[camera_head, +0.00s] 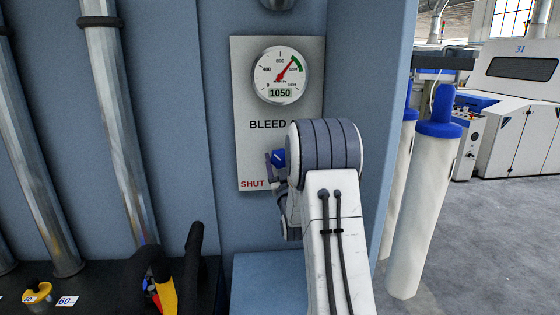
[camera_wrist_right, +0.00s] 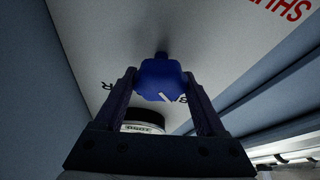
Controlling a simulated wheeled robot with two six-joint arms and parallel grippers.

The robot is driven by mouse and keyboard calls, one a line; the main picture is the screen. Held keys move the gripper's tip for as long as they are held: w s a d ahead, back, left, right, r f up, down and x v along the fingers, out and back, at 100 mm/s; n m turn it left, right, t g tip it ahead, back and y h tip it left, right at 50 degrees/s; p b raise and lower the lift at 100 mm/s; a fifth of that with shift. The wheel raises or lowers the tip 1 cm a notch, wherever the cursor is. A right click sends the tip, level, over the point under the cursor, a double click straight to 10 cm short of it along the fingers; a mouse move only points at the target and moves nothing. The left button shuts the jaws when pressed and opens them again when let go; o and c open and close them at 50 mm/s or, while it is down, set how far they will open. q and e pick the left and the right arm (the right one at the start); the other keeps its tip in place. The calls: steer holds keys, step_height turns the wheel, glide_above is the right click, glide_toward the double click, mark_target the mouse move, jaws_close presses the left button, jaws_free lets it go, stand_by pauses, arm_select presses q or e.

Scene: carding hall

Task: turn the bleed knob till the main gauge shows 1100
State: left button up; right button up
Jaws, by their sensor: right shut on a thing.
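The main gauge (camera_head: 281,75) is a round white dial with a red needle and a green arc. Its digital window reads 1050. It sits at the top of a grey panel (camera_head: 245,130) marked BLEED and SHUT. The blue bleed knob (camera_head: 279,157) is below it, partly hidden by my right arm. In the wrist view the blue knob (camera_wrist_right: 162,80) is between both fingers, with a white pointer mark on it. My right gripper (camera_wrist_right: 160,92) is shut on the knob; in the head view only a bit of it shows. My left gripper is not in view.
The panel is on a blue-grey wall. Metal pipes (camera_head: 125,130) run down at the left, above a dark shelf with a yellow item (camera_head: 38,293) and black hoses. White cylinders with blue tops (camera_head: 425,200) stand at the right, with machines (camera_head: 510,90) beyond.

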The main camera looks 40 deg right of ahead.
steer(key=n+y+b, duration=0.1)
steer(key=b, duration=0.1)
steer(key=n+b, duration=0.1)
steer(key=n, duration=0.1)
steer(key=n+y+b, duration=0.1)
steer(key=n+b, duration=0.1)
steer(key=shift+f+t+y+b, duration=0.3)
steer(key=shift+r+n+y+b, duration=0.25)
steer(key=shift+n+y+b, duration=0.35)
steer(key=shift+n, duration=0.6)
steer(key=o, duration=1.3)
steer(key=shift+s, duration=0.1)
